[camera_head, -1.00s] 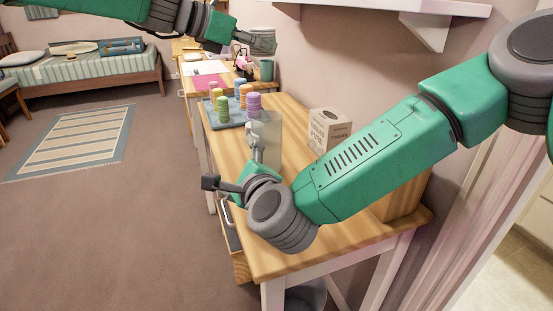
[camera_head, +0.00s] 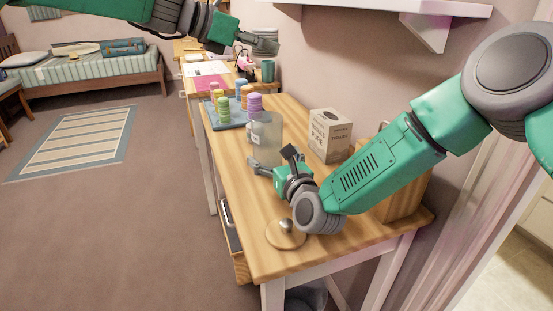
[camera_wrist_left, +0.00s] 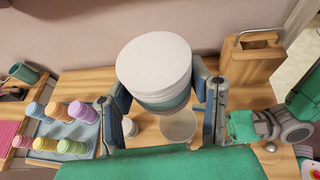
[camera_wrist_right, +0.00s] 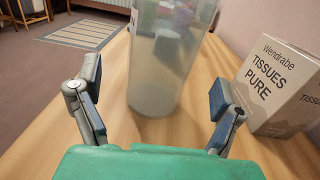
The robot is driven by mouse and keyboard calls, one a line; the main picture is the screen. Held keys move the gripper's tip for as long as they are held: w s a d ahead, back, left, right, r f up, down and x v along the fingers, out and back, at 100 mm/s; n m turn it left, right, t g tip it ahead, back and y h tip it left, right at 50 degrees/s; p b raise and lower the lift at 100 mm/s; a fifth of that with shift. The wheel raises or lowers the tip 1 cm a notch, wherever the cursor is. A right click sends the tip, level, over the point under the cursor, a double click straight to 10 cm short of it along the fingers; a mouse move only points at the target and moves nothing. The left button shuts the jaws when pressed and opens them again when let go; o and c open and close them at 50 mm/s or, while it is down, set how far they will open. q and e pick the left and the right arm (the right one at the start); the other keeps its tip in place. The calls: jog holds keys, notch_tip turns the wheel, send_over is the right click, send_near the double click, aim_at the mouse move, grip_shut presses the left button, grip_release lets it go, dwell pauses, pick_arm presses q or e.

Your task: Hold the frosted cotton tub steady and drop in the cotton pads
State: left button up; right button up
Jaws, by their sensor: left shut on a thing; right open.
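The frosted tub (camera_head: 266,138) stands upright and open on the wooden table; it also shows in the right wrist view (camera_wrist_right: 160,65) and below my left gripper in the left wrist view (camera_wrist_left: 178,126).
A round wooden lid with a knob (camera_head: 287,236) lies near the table's front edge. A tissue box (camera_head: 330,134) stands right of the tub. A wooden box (camera_wrist_left: 253,62) is at the right.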

aim_at(274, 154)
jog(key=x, duration=0.3)
jog(key=shift+w, duration=0.45)
jog(key=shift+w+a, duration=0.35)
jog(key=shift+w, duration=0.2)
